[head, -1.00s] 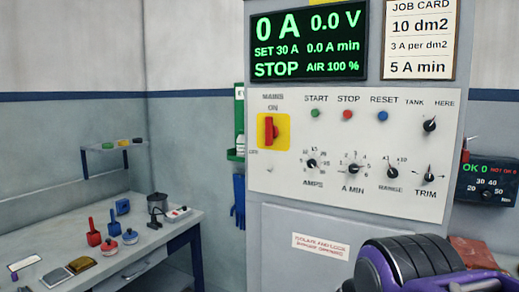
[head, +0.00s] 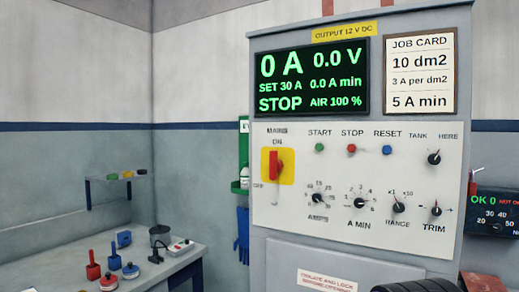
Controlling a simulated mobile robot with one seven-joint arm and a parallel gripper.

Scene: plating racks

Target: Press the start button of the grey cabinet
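The grey cabinet (head: 330,252) stands right of centre in the head view. Its green start button (head: 319,147) is at the upper left of the white control panel, under the label START. The red stop button (head: 351,148) and blue reset button (head: 387,150) are to its right. The display (head: 312,78) reads 0 A, 0.0 V, SET 30 A, STOP, AIR 100 %. The red mains switch (head: 275,165) stands upright at ON. A dark ribbed part of my arm shows at the bottom right edge, well below the buttons. My gripper's fingers are not in view.
Several knobs line the panel's lower part, such as the amps knob (head: 317,198). A job card (head: 419,75) is beside the display. A dark meter box (head: 495,210) is at the right. A bench (head: 60,272) with small tools stands at the left. The panel front is unobstructed.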

